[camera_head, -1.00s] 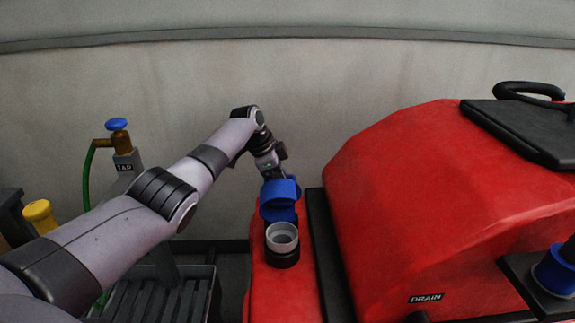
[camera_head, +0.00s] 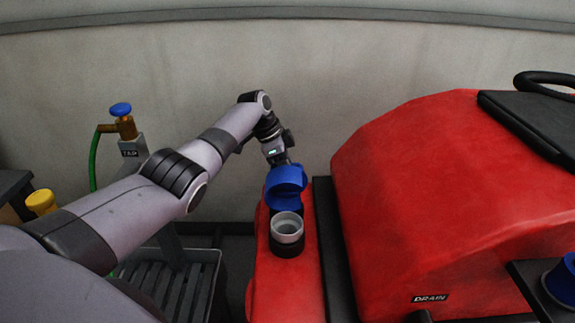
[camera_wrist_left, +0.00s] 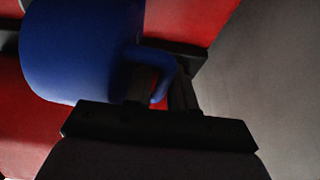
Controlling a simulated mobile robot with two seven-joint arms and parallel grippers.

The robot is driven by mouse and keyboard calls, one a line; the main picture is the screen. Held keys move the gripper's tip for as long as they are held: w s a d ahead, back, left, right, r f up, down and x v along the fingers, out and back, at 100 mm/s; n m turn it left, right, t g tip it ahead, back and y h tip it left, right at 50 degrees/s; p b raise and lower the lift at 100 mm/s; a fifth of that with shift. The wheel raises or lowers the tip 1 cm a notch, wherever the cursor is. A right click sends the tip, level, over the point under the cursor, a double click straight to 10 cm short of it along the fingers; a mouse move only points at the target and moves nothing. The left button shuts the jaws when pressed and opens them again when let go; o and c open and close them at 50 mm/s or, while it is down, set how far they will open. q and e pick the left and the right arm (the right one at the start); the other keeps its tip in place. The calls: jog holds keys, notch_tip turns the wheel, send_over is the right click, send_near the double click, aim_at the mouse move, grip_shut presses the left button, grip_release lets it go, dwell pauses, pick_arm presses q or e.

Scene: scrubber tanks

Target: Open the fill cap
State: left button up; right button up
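The blue fill cap (camera_head: 287,181) is tipped up and back behind the fill neck on the red tank. The grey-rimmed neck (camera_head: 287,227) with its black collar shows an open mouth. My left gripper (camera_head: 281,160) is behind and above the cap, its fingers mostly hidden there. In the left wrist view the cap (camera_wrist_left: 75,50) fills the upper left. Its curved blue tab lies between the two dark, closely set fingers of my left gripper (camera_wrist_left: 162,88), which look shut on it. My right gripper is not in view.
The large red body (camera_head: 430,200) with a DRAIN label stands right of the neck, past a black strip (camera_head: 331,240). At left are a tap with a blue knob (camera_head: 120,109), a yellow cap (camera_head: 41,202) and a grey slatted tray (camera_head: 175,280). A wall stands behind.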

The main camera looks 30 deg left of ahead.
pick_arm(q)
jog(key=shift+r, duration=0.1)
jog(key=shift+v, duration=3.5)
jog(key=shift+a, duration=0.1)
